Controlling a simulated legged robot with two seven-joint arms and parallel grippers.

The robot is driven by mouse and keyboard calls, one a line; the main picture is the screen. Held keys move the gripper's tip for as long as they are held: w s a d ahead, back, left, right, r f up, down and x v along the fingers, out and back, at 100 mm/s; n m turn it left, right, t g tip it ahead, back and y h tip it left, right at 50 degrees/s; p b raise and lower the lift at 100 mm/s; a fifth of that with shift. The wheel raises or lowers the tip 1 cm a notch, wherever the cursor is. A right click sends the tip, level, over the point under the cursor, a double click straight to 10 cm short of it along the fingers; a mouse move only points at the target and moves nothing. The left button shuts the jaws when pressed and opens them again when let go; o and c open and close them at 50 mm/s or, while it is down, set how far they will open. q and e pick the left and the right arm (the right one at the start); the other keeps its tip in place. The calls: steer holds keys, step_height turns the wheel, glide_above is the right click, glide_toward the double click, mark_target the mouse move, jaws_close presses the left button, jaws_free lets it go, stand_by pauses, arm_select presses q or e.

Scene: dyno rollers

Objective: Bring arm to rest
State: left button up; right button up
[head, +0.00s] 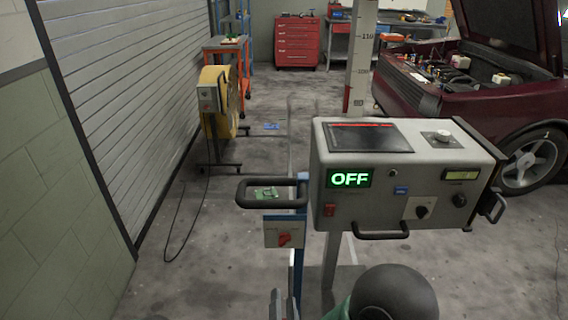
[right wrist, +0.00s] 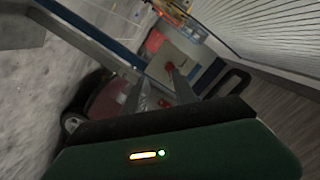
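My right gripper (head: 283,303) shows at the bottom of the head view, below a switch box (head: 284,234) with a red rotary switch (head: 285,240). In the right wrist view my right gripper (right wrist: 158,76) has its two grey fingers apart, with nothing seen held between them. The switch box (right wrist: 188,62) with its red switch (right wrist: 170,71) lies beyond the fingertips there. One fingertip overlaps the switch in that picture; the head view shows the gripper apart from it. My left gripper is in neither view.
A grey console (head: 385,180) with a green OFF display (head: 350,178) stands close in front, with black handles. A black loop handle (head: 271,181) sits above the switch box. A yellow fan (head: 219,104), red tool cabinet (head: 297,42) and dark red car (head: 455,90) stand farther back.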

steer(key=w+d+f+n+g+y, duration=0.2)
steer(key=w+d+f+n+g, duration=0.1)
steer(key=f+n+g, duration=0.1)
steer(key=s+d+f+n+g+h, duration=0.1)
steer(key=s+d+n+g, duration=0.1)
steer(key=s+d+g, duration=0.55)
steer(key=s+d+f+n+g+h, duration=0.25)
steer(key=s+d, duration=0.25)
steer(key=d, duration=0.5)
step_height(320, 180, up, 17)
steer(key=p, duration=1.6)
steer(key=shift+s+a+y, duration=0.15)
steer(key=shift+a+y, duration=0.15)
steer(key=shift+y, duration=0.05)
